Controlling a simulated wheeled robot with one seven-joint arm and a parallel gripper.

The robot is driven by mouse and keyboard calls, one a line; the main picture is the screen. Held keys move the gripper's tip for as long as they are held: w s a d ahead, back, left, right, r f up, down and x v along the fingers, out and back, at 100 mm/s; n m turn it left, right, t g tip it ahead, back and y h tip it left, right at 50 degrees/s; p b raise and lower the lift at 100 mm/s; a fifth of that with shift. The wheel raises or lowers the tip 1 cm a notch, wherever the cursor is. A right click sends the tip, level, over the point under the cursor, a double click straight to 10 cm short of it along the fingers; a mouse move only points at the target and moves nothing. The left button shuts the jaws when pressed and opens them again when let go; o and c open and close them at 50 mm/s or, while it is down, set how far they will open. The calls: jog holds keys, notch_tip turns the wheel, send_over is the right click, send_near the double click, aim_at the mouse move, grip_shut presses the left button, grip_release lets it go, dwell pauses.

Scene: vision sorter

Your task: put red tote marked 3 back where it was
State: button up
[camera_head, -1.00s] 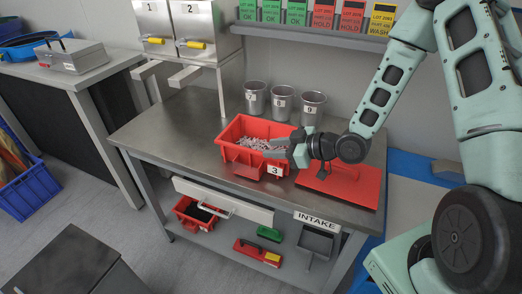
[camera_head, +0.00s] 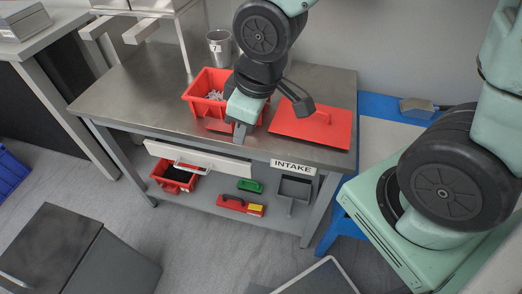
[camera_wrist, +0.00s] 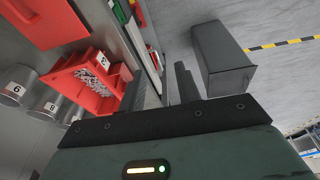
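The red tote (camera_head: 203,88) stands on the steel bench and holds small pale parts. My gripper and wrist hide its right end in the head view. The tote also shows in the wrist view (camera_wrist: 66,78), left of the fingers, with a small white label whose number is hard to read. My gripper (camera_head: 240,133) points down near the bench's front edge, in front of the tote's right end. In the wrist view my gripper (camera_wrist: 160,88) has its two fingers apart with nothing between them. It does not hold the tote.
A metal cup marked 7 (camera_head: 219,45) stands behind. Below the bench top are a drawer (camera_head: 195,160), a red bin with dark contents (camera_head: 178,178) and an INTAKE sign (camera_head: 293,167). Bench space left of the tote is clear.

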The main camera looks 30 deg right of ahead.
jog(key=s+a+r+g, duration=0.1)
jog(key=s+r, duration=0.1)
jog(key=s, duration=0.3)
jog(key=s+a+r+g, duration=0.1)
jog(key=s+r, duration=0.1)
jog(key=s, duration=0.4)
jog(key=shift+a+m+h, duration=0.4)
